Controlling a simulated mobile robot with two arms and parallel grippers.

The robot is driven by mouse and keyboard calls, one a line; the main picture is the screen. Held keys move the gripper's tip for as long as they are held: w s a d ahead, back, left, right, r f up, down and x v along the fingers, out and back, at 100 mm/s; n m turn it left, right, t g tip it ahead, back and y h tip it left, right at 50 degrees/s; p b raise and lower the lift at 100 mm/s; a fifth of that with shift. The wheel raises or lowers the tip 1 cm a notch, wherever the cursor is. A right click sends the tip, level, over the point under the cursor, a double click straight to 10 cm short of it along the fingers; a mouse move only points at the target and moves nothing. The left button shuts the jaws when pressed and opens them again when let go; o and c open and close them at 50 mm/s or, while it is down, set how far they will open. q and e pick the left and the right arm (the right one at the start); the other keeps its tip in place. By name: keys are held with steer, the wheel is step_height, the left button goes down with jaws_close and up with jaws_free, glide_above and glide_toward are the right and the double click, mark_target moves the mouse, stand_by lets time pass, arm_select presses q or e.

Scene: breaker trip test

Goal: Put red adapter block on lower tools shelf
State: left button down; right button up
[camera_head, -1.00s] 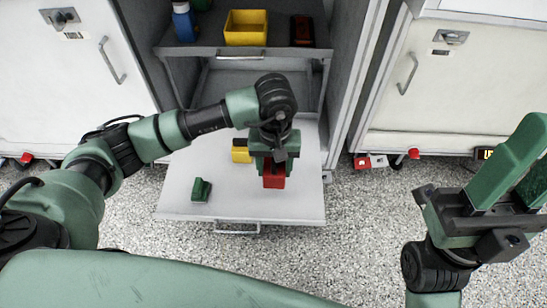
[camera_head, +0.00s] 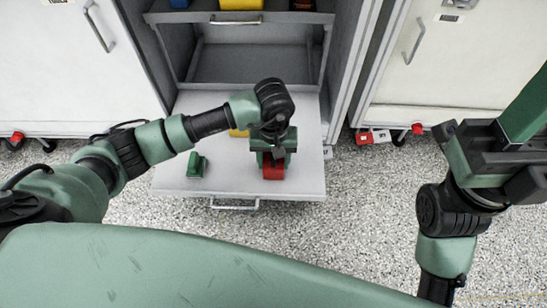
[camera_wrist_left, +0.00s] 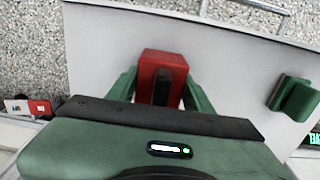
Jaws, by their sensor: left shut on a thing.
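The red adapter block (camera_head: 273,171) is at the right part of the pulled-out lower shelf (camera_head: 225,182). My left gripper (camera_head: 272,163) points down over it and is shut on it. In the left wrist view the red block (camera_wrist_left: 162,72) sits between the two green fingers, with the pale shelf surface behind it. Whether the block touches the shelf or hangs just above it, I cannot tell. My right gripper (camera_head: 520,125) is at the right edge, partly cut off, away from the cabinet.
A green block (camera_head: 197,165) stands on the shelf to the left; it also shows in the left wrist view (camera_wrist_left: 294,96). A yellow block (camera_head: 238,133) is partly hidden behind my left arm. The upper shelf (camera_head: 240,17) holds a yellow bin (camera_head: 241,4). White cabinets flank both sides.

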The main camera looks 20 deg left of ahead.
arm_select(q)
steer(key=c, duration=0.6)
jaws_free()
steer(key=shift+f, duration=0.1)
